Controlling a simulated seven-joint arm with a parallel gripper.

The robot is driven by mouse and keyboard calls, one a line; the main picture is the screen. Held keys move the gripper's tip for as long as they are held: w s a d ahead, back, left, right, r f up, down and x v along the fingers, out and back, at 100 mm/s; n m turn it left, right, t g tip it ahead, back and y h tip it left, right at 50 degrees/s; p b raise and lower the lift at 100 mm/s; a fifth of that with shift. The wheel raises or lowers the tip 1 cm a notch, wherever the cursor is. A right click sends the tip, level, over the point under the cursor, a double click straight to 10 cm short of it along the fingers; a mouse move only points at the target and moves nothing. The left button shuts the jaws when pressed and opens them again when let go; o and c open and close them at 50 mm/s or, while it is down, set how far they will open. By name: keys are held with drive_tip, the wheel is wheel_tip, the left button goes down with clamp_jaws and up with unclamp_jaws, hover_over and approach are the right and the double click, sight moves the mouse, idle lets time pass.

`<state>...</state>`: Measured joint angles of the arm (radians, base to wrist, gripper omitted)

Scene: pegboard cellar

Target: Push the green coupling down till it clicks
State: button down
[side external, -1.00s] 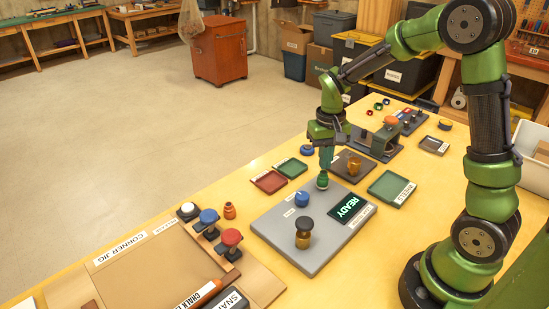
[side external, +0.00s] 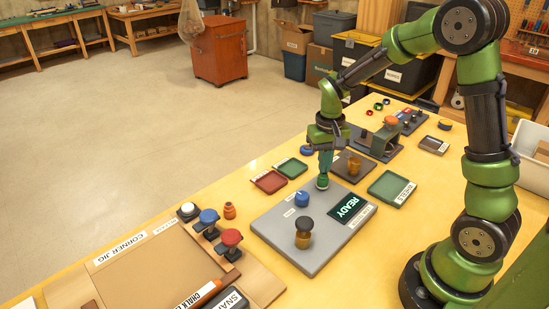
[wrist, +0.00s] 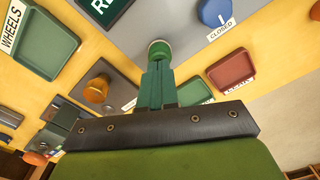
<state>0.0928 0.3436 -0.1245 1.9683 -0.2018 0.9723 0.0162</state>
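The green coupling (side external: 322,183) stands at the far corner of a grey board (side external: 277,224). It also shows in the wrist view (wrist: 159,48) as a round green piece with a paler rim. My gripper (side external: 324,172) points down directly over it. In the wrist view its fingers (wrist: 158,68) are together, with their tips at the coupling; I cannot tell whether they press on it or are just above. The fingers hide part of the coupling. The board's dark display (side external: 347,208) reads READY in green.
On the board are a blue knob (side external: 302,199) and a black-topped amber post (side external: 304,232). Red (side external: 270,181) and green (side external: 291,168) trays lie behind it. A brown board with an amber knob (side external: 353,166) and the wheels tray (side external: 391,188) are to the right.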

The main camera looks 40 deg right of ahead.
drive_tip(key=shift+f, duration=0.5)
drive_tip(key=shift+r, duration=0.1)
idle(0.3)
drive_tip(key=shift+r, duration=2.5)
drive_tip(key=shift+s+a+f, duration=0.1)
drive_tip(key=shift+s+f, duration=0.05)
drive_tip(key=shift+f, duration=0.1)
drive_tip(key=s+a+r+n+t+y, duration=0.2)
drive_tip(key=s+a+r+t, duration=0.5)
drive_tip(key=s+a+r, duration=0.3)
drive_tip(key=s+r, duration=0.2)
drive_tip(key=s, duration=0.1)
drive_tip(key=shift+a+r, duration=0.3)
drive_tip(key=shift+r, duration=0.05)
